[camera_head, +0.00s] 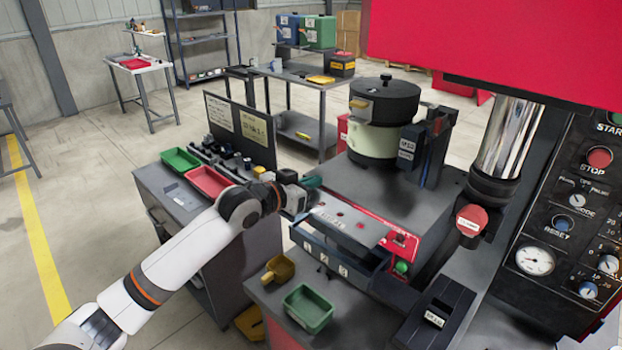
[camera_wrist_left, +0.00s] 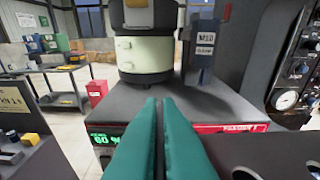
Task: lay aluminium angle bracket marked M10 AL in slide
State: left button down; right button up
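My left gripper (camera_head: 313,183) is at the left edge of the feeder machine, over the near end of its light top panel. In the left wrist view its two teal fingers (camera_wrist_left: 160,105) lie side by side, with nothing visible between them. No aluminium angle bracket can be made out in either view. A dark upright unit (camera_head: 433,150) stands right of the feeder bowl; in the left wrist view its label (camera_wrist_left: 206,42) seems to begin with M10. A dark sloped block (camera_head: 437,312) with a white label sits at the front right; I cannot tell which part is the slide. My right gripper is out of view.
The feeder bowl (camera_head: 384,118) stands on the grey machine top. A green tray (camera_head: 308,308) and a yellow scoop-like container (camera_head: 278,268) are on the lower front surface. Red (camera_head: 208,181) and green (camera_head: 180,160) trays lie on the left bench. A red press overhangs at upper right.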

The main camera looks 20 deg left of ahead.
pick_arm(q)
notch_tip(320, 180, down, 4)
jog(key=shift+w+r+b, duration=0.1)
jog(key=shift+r+b, duration=0.1)
jog(key=shift+b, duration=0.6)
jog(key=shift+f, duration=0.2)
jog(key=shift+p, duration=0.85)
dwell(0.9)
jog(key=shift+f+b, duration=0.8)
jog(key=shift+f, duration=0.85)
jog(key=c, duration=1.6)
grip_release()
jog(key=shift+o, duration=0.2)
